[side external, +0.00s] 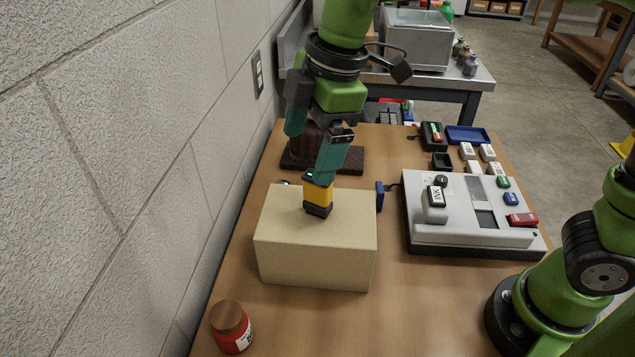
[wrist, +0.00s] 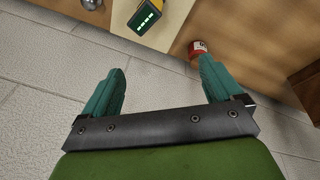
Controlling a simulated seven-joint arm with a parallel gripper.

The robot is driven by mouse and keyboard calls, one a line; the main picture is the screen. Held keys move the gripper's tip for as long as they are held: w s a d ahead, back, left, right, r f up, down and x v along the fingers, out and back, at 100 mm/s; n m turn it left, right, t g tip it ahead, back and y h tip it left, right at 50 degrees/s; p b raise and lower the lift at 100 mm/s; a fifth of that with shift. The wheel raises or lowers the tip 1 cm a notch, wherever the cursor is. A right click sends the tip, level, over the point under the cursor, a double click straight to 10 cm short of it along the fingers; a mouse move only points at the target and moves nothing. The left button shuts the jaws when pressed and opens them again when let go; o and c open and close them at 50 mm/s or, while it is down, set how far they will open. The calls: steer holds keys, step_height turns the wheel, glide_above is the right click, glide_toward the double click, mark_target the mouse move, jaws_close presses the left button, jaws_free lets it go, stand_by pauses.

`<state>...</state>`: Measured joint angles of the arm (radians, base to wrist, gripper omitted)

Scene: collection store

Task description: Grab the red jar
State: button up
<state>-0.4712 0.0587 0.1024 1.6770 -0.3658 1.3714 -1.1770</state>
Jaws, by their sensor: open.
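The red jar (side external: 237,335), with a brown lid and a white label, stands at the near left edge of the table, close to the wall. It also shows small in the wrist view (wrist: 198,50), beyond my right-hand finger. My gripper (side external: 308,152) is high over the far part of the cream box, behind the jar and apart from it. In the wrist view its teal fingers (wrist: 162,75) are spread wide with nothing between them. In the side view the near finger overlaps the yellow-and-black device.
The cream box (side external: 315,255) stands between my gripper and the jar, with the yellow-and-black device (side external: 318,195) upright on top. The wall (side external: 120,170) runs along the left. A grey machine (side external: 465,235) stands at right. Bare tabletop (side external: 340,325) lies right of the jar.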

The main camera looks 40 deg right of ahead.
steer(key=a+f+n+g, duration=0.1)
steer(key=a+f+n, duration=0.2)
steer(key=a+n, duration=0.5)
steer(key=n+g+h, duration=0.1)
steer(key=n+h, duration=0.1)
steer(key=n, duration=0.3)
glide_toward(225, 314)
step_height(225, 314, down, 7)
steer(key=shift+w+r, duration=0.1)
steer(key=shift+r, duration=0.1)
steer(key=shift+d+f, duration=0.15)
steer(key=shift+f, duration=2.8)
steer(key=shift+r, duration=0.1)
steer(key=c, duration=1.2)
